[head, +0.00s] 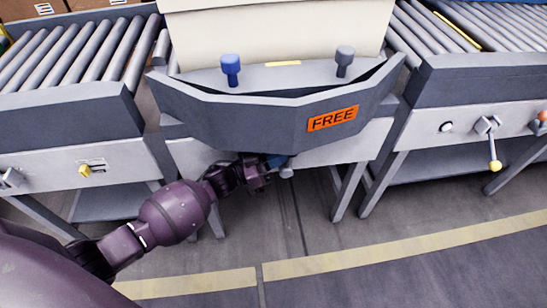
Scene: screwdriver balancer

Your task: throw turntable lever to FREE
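The turntable (262,120) is a grey faceted platform between two roller conveyors. An orange sign (333,118) reading FREE is on its front, right of centre. A blue part (277,160), perhaps the lever's grip, shows just under the turntable's front edge, with a small grey end (286,172) below it. My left gripper (266,168) is at this blue part, touching or very close. Its fingers are dark and mostly hidden, so I cannot tell whether they are closed on it. My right gripper is out of view.
A large beige box (275,35) sits on the turntable behind a blue peg (231,70) and a grey peg (344,60). A yellow-tipped lever (494,164) hangs on the right conveyor frame. A yellow knob (85,170) is at left. Open floor lies in front.

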